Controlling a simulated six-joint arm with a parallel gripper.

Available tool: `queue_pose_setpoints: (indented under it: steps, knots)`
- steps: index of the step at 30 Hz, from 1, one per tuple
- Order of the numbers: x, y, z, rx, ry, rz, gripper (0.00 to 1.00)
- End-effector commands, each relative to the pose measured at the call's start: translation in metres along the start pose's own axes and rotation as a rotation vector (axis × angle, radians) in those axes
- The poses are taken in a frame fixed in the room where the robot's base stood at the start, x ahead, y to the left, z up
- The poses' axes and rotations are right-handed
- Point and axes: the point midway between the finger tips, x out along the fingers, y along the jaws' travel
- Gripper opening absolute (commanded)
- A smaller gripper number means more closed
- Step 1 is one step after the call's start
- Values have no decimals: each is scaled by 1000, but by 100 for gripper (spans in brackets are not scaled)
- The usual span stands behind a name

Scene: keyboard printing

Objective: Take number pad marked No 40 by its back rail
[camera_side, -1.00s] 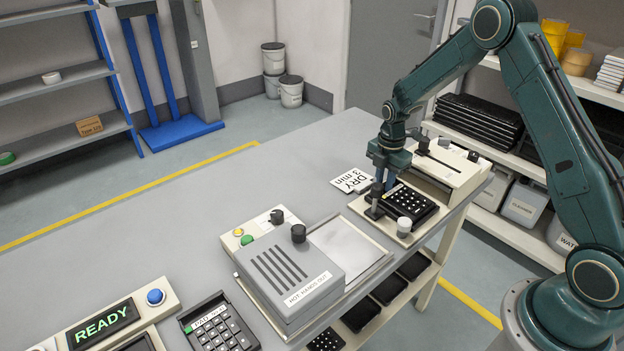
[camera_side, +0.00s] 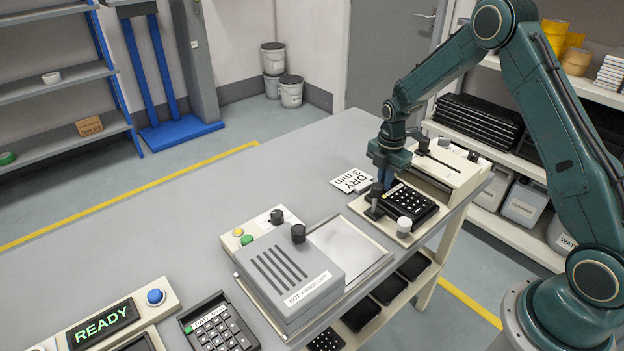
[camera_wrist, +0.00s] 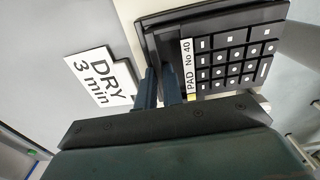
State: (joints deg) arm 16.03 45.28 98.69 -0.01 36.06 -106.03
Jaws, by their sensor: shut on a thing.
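The number pad (camera_side: 408,203) is black with white-marked keys and sits on a cream fixture (camera_side: 368,208) at the right end of the table. In the wrist view the pad (camera_wrist: 236,62) carries a white label (camera_wrist: 188,66) reading "PAD No 40" along its back edge. My gripper (camera_side: 380,187) is at the pad's back edge. In the wrist view my gripper (camera_wrist: 161,88) has its two fingers on either side of the back rail, shut on it. The fingertips' contact with the rail is partly hidden.
A "DRY 3 min" sign (camera_side: 352,181) lies beside the fixture. A cream machine (camera_side: 446,165) stands behind the pad. A grey hooded unit marked hot (camera_side: 290,275), another keypad (camera_side: 219,325) and a READY display (camera_side: 103,324) are further left. The table's back middle is clear.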

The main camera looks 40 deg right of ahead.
Motion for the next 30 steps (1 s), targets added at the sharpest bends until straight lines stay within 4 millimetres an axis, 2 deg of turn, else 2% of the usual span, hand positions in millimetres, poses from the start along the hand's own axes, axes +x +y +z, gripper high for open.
queue_pose_setpoints:
  steps: [5,11,30]
  knots:
    - [-10,1,0,0,-1,3,0]
    - [-34,1,0,0,-2,5,0]
    - [-164,1,0,0,-2,5,0]
